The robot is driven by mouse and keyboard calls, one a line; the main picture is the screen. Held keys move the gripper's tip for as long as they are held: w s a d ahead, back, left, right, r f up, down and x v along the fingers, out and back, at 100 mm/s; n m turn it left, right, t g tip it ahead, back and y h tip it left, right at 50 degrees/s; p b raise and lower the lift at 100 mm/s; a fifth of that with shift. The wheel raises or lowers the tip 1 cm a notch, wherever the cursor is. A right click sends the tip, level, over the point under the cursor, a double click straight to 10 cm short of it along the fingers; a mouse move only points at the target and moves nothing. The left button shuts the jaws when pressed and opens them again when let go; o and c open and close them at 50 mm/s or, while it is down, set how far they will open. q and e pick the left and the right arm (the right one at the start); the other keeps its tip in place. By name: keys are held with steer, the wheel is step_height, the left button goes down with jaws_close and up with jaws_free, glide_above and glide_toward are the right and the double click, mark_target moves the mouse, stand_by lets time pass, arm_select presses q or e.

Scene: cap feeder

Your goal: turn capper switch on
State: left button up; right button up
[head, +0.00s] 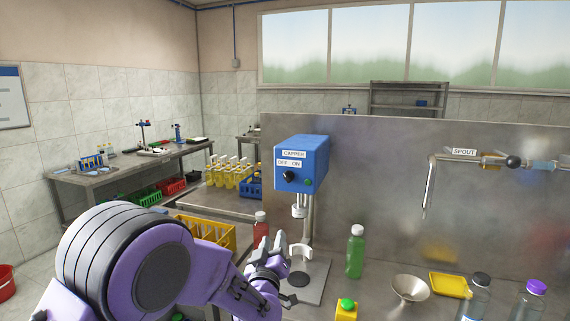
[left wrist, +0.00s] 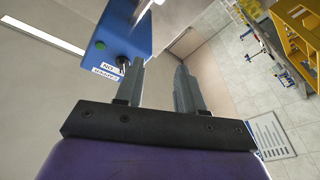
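The capper (head: 314,160) is a blue box on a stand in the middle of the head view. Its front has a CAPPER label, an OFF/ON label, a black switch knob (head: 289,176) and a green button (head: 309,183). I cannot tell which way the knob points. My left gripper (head: 273,243) is below and slightly left of the knob, apart from it. In the left wrist view the gripper (left wrist: 158,78) is open and empty. The knob (left wrist: 123,61) shows there just beyond the left finger, partly covered by it. My right gripper is not in view.
A red bottle (head: 261,228) stands close behind my left gripper, and a green bottle (head: 355,252) right of the stand. A yellow block with a green button (head: 346,309), a funnel (head: 410,288) and clear bottles stand farther right. A metal panel (head: 400,200) rises behind.

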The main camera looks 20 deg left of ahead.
arm_select(q)
steer(key=t+p, duration=0.1)
steer(key=t, duration=0.1)
glide_toward(286, 178)
steer(key=p+x, duration=0.4)
steer(key=x, duration=0.3)
steer(key=shift+w+r, duration=0.25)
steer(key=shift+w, duration=0.25)
jaws_close()
